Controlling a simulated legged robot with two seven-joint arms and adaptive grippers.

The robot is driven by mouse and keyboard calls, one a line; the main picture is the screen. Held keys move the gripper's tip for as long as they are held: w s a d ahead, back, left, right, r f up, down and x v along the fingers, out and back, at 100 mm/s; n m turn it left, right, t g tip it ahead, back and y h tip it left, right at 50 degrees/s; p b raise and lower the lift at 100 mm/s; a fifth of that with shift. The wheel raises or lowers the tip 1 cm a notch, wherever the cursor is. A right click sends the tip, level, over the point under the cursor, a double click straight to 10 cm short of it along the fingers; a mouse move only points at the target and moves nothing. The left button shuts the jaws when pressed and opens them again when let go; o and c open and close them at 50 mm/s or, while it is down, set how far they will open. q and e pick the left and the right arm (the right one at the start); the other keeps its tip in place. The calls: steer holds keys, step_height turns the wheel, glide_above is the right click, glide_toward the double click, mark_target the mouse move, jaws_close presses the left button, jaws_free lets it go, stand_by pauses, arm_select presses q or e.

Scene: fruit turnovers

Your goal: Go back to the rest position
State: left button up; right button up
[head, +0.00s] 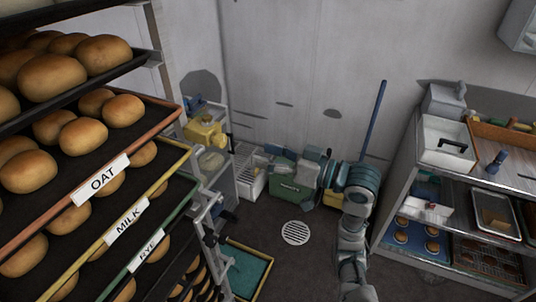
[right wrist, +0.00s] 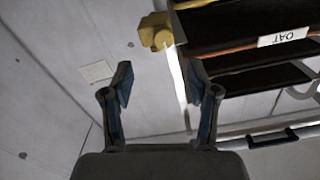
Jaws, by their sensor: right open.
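My right arm rises from the bottom of the head view and bends left at a blue-grey wrist. My right gripper (head: 324,168) hangs over the floor, in front of a green box (head: 291,189) in that view. In the right wrist view, the two blue-lined fingers of this gripper (right wrist: 160,88) stand wide apart with nothing between them. I cannot make out my left gripper in the head view.
A bread rack (head: 172,186) with OAT, MILK and RYE labels fills the left. A steel shelf unit (head: 405,200) with trays stands right. A blue pole (head: 374,121) leans on the wall. A drain (head: 296,233) lies in open floor.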

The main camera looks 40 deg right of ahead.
stand_by(0.5)
